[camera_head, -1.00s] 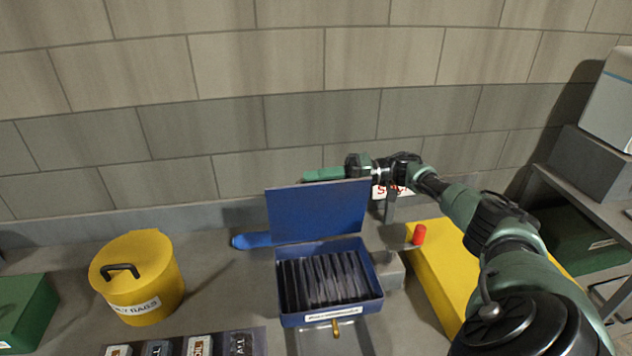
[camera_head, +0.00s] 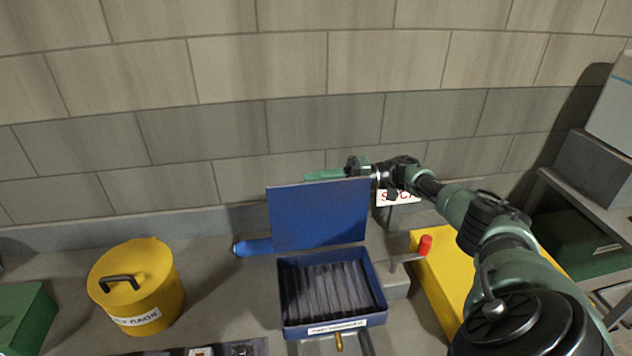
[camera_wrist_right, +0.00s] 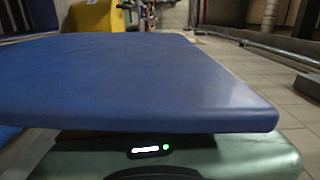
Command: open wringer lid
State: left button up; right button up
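The wringer is a blue box (camera_head: 330,325) on the bench, with dark ribbed slats inside. Its blue lid (camera_head: 318,215) stands up, roughly vertical, along the box's back edge. My right gripper (camera_head: 325,176) is at the lid's top edge, with its green body showing above and behind the lid; the fingertips are hidden. In the right wrist view the lid (camera_wrist_right: 150,80) fills the middle, close over the green gripper body (camera_wrist_right: 220,155). Whether the fingers are open or shut does not show. My left gripper is not in view.
A yellow lidded bin (camera_head: 137,285) stands left of the wringer, with a green box (camera_head: 25,315) at the far left. A blue item (camera_head: 254,247) lies left of the lid. A red-knobbed lever (camera_head: 425,245) and a yellow block (camera_head: 442,275) stand right. A block wall is behind.

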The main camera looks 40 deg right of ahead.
aim_at(347, 178)
jog(key=shift+o, duration=0.3)
jog(key=shift+s+d+f, duration=0.1)
jog(key=shift+d, duration=0.15)
jog(key=b+v, duration=0.4)
jog(key=v, duration=0.3)
jog(key=shift+d, duration=0.15)
